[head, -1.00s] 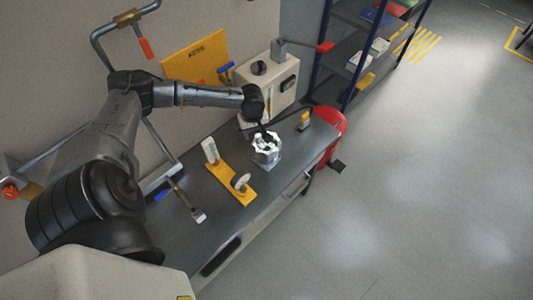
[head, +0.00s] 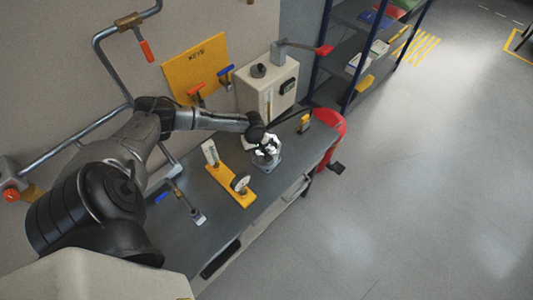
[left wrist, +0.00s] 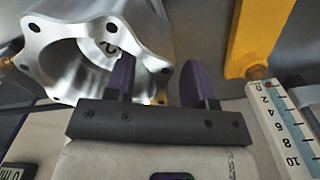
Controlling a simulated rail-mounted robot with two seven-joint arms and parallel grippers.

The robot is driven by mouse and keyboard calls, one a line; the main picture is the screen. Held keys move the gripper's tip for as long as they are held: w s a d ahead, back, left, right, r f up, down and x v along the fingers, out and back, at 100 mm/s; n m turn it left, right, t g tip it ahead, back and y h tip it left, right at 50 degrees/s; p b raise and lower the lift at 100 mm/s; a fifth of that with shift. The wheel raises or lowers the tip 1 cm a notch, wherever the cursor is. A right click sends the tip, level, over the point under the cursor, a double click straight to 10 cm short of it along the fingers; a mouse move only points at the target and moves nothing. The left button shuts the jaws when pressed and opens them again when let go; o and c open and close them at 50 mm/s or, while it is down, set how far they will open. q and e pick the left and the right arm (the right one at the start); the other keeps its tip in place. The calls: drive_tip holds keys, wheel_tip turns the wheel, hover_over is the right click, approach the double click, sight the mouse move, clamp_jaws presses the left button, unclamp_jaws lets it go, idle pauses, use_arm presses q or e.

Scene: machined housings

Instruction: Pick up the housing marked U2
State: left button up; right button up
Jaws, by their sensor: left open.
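A silver flanged housing (head: 266,164) stands on the grey bench in the head view, partly covered by my left gripper (head: 267,148). In the left wrist view the housing (left wrist: 52,32) fills the upper left, with its open bore and bolt-holed rim facing the camera. My left gripper (left wrist: 160,85) is open. Its left finger overlaps the bore and its right finger is outside the rim, so part of the rim shows between them. I cannot tell whether the fingers touch it. No U2 mark is readable. My right gripper is not in view.
A yellow stand (head: 222,180) with a dial and a white scale is left of the housing. A clamp-like tool (head: 187,205) lies further left. A beige box (head: 265,90) stands behind, and a small yellow item (head: 304,123) is at right.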

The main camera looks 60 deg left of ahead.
use_arm(q)
drive_tip(key=shift+f, duration=0.95)
drive_tip(key=shift+c, duration=0.3)
clamp_jaws()
drive_tip(key=shift+r, duration=0.1)
